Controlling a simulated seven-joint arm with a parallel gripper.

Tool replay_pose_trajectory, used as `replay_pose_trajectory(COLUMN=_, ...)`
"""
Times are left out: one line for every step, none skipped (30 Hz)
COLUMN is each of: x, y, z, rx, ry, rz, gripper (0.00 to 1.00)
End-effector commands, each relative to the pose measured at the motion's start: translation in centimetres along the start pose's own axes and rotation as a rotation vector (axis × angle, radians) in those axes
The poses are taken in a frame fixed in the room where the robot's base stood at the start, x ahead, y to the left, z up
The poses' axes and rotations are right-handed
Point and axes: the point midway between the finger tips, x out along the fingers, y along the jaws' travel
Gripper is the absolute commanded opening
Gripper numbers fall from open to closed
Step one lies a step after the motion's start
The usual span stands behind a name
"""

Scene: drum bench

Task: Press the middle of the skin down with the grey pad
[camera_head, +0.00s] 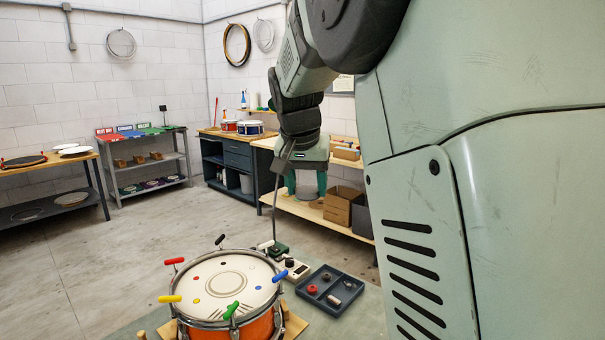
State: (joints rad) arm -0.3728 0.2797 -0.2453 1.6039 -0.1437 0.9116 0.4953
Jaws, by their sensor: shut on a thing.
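The drum has an orange shell (254,328) and a metal rim. It stands at the front, left of centre, with its pale skin (226,285) facing up. Rings mark the middle of the skin, and small coloured dots lie near its edge. Coloured handles stand around the rim. My gripper (306,194) is up and to the right of the drum, pointing down, clear of the skin. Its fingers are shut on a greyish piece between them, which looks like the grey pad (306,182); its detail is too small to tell.
A dark tray (317,300) with small parts lies right of the drum. A small device with a dark knob (291,264) stands between them. A thin dark cable or rod (274,210) runs down near the drum's far right. Shelves and benches line the walls.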

Motion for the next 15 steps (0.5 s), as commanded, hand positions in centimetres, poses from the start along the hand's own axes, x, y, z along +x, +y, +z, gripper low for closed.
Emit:
replay_pose_trajectory(x=1.2, y=-1.4, z=0.0, rx=-0.009, ry=-0.001, rz=0.002, gripper=0.21)
replay_pose_trajectory(x=1.9, y=-2.2, z=0.0, rx=-0.013, ry=-0.001, rz=0.002, gripper=0.21)
replay_pose_trajectory(x=2.8, y=-3.4, z=0.1, rx=-0.018, ry=0.000, rz=0.002, gripper=0.21)
replay_pose_trajectory(x=3.6, y=-4.3, z=0.1, rx=-0.022, ry=0.001, rz=0.001, gripper=0.21)
replay_pose_trajectory(x=4.4, y=-5.4, z=0.3, rx=-0.025, ry=0.001, rz=0.001, gripper=0.21)
replay_pose_trajectory(x=5.6, y=-6.8, z=0.5, rx=-0.031, ry=0.001, rz=-0.001, gripper=0.21)
replay_pose_trajectory(x=6.6, y=-7.9, z=0.7, rx=-0.034, ry=0.001, rz=-0.002, gripper=0.21)
replay_pose_trajectory(x=7.6, y=-9.1, z=1.0, rx=-0.039, ry=0.001, rz=-0.004, gripper=0.21)
replay_pose_trajectory(x=8.9, y=-10.6, z=1.4, rx=-0.045, ry=0.002, rz=-0.008, gripper=0.21)
replay_pose_trajectory(x=9.8, y=-11.7, z=1.7, rx=-0.048, ry=0.002, rz=-0.010, gripper=0.21)
replay_pose_trajectory(x=10.8, y=-12.8, z=2.1, rx=-0.052, ry=0.001, rz=-0.012, gripper=0.21)
replay_pose_trajectory(x=11.9, y=-14.1, z=2.7, rx=-0.055, ry=0.002, rz=-0.017, gripper=0.21)
replay_pose_trajectory(x=12.8, y=-15.0, z=3.1, rx=-0.058, ry=0.000, rz=-0.020, gripper=0.21)
replay_pose_trajectory(x=13.6, y=-15.9, z=3.5, rx=-0.060, ry=0.000, rz=-0.024, gripper=0.21)
replay_pose_trajectory(x=14.6, y=-17.1, z=4.1, rx=-0.064, ry=0.000, rz=-0.029, gripper=0.21)
